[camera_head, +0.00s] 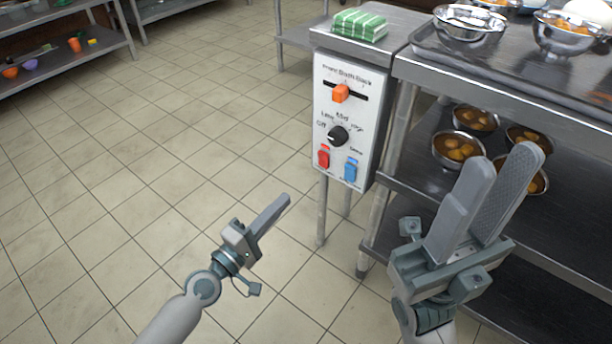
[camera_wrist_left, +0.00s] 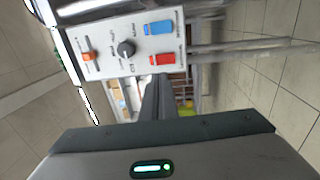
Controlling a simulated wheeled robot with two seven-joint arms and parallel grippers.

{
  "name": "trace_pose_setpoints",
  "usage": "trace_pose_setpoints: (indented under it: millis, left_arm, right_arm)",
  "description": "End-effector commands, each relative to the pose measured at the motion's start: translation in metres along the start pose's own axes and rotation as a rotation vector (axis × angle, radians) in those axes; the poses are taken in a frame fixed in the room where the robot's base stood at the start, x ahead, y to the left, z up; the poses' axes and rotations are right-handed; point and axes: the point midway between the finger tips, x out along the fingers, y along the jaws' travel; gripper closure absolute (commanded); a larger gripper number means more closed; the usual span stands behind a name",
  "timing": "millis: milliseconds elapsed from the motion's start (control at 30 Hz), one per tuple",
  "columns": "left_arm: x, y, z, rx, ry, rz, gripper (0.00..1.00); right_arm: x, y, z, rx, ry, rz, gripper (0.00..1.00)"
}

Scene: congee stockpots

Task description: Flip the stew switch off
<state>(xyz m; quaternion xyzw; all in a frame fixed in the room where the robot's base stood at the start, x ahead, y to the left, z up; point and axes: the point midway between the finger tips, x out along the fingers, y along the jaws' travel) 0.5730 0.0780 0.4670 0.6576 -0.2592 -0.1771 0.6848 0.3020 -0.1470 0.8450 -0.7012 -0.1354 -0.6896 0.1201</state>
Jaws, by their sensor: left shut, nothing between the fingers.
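A white control panel (camera_head: 348,110) hangs on the front of a metal stand. It has an orange slider (camera_head: 341,93) at the top, a black knob (camera_head: 338,136) in the middle, a red switch (camera_head: 323,157) at lower left and a blue switch (camera_head: 351,169) at lower right. The small labels by the switches are too blurred to read surely. In the left wrist view the panel appears turned sideways, with the red switch (camera_wrist_left: 162,59) and blue switch (camera_wrist_left: 159,28). My left gripper (camera_head: 286,199) is shut and empty, below and left of the panel, apart from it. My right gripper (camera_head: 508,158) is open and empty.
A green striped packet (camera_head: 359,25) lies on top of the stand. To the right, a metal table (camera_head: 430,67) carries bowls, and its lower shelf (camera_head: 405,168) holds several bowls of food behind my right gripper. The tiled floor on the left is clear.

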Motion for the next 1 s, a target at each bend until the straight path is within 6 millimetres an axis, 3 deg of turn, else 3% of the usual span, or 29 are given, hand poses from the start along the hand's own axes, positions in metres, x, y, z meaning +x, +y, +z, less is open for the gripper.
trace_pose_setpoints:
  millis: [267, 800, 1000]
  left_arm:
    - [0.019, 0.001, 0.000, 0.000, 0.001, 0.002, 1.00]
    - [0.108, 0.000, 0.000, -0.002, 0.001, 0.002, 1.00]
    - [0.131, 0.000, 0.000, -0.001, 0.001, 0.001, 1.00]
  right_arm:
    - [0.000, 0.001, 0.000, -0.003, -0.006, 0.001, 0.69]
    - [-0.005, 0.001, 0.000, -0.008, -0.019, 0.001, 0.69]
    - [-0.005, 0.001, 0.002, -0.005, -0.016, -0.003, 0.69]
